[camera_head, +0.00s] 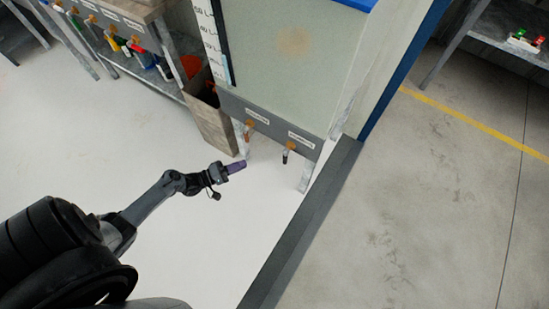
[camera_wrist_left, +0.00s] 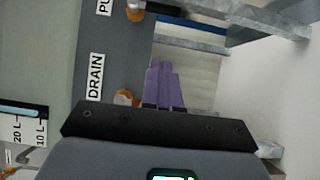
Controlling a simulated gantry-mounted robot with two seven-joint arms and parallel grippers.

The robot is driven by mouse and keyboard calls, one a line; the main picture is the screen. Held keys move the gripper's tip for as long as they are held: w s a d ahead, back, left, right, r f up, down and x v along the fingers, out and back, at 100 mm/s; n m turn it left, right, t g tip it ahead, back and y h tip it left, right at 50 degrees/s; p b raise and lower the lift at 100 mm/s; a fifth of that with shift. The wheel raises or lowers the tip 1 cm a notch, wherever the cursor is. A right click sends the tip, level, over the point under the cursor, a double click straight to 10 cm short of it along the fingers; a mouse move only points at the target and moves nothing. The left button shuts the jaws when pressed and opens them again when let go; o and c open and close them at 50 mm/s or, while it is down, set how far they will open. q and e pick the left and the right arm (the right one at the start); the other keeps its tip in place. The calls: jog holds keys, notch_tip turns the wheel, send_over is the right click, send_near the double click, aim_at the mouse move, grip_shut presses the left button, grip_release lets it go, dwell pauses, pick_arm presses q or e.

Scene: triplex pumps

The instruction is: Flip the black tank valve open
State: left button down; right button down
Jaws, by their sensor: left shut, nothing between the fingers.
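A valve with an orange-brown fitting and a small black lower end (camera_head: 287,152) hangs from the right of the grey panel (camera_head: 270,120) under the tank (camera_head: 285,60). A second orange-brown valve (camera_head: 249,127) is to its left. My left gripper (camera_head: 238,167) is below and left of both valves, apart from them. Its purple fingers are shut and empty. In the left wrist view the fingers (camera_wrist_left: 165,85) point past an orange fitting (camera_wrist_left: 125,97) beside the DRAIN label (camera_wrist_left: 96,77). Another orange fitting (camera_wrist_left: 135,13) is by a cut-off label. My right gripper is out of view.
A brown bin (camera_head: 212,120) stands left of the tank. A shelf unit (camera_head: 125,45) with more orange valves is behind it. A dark floor edge (camera_head: 305,220) and a wall with a blue edge bound the right. White floor is clear around the gripper.

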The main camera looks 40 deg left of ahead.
pick_arm(q)
jog(key=shift+s, duration=0.1)
jog(key=b, duration=0.4)
send_near(285, 159)
jog(key=w+a+f, duration=0.2)
jog(key=w+a, duration=0.1)
jog(key=w, duration=0.2)
jog(key=d, duration=0.1)
jog(key=w+d, duration=0.1)
jog(key=d, duration=0.1)
jog(key=shift+w+d+b, duration=0.25)
jog(key=shift+w+b, duration=0.1)
jog(key=shift+w, duration=0.05)
jog(key=shift+d+f, duration=0.1)
jog(key=shift+f, duration=0.05)
